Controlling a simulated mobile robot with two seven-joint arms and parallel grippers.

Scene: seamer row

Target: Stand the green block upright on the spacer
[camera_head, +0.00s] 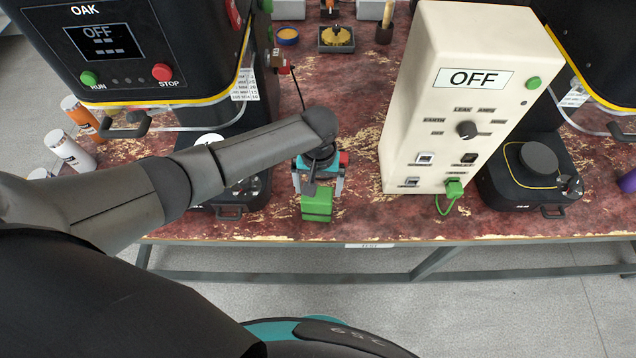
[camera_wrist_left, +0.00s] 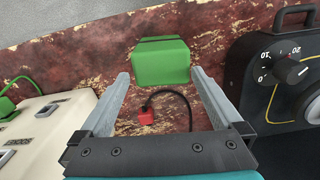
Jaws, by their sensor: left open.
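The green block (camera_head: 317,205) is on the red-brown worn bench top near its front edge, and a dark line crosses it. It also shows in the left wrist view (camera_wrist_left: 160,65), just beyond the fingertips. My left gripper (camera_head: 318,184) points down at the block from behind it in the head view. Its two fingers are spread apart with nothing between them, and they show in the left wrist view (camera_wrist_left: 161,76) on either side of the block's line. I cannot make out a spacer in either view. My right gripper is not in view.
A cream tester box (camera_head: 455,90) marked OFF, with a green plug (camera_head: 454,188), stands to the right. A black seamer (camera_head: 110,50) marked OAK stands left. A red plug (camera_wrist_left: 145,117) on a black cable lies behind. Bench is clear between block and tester.

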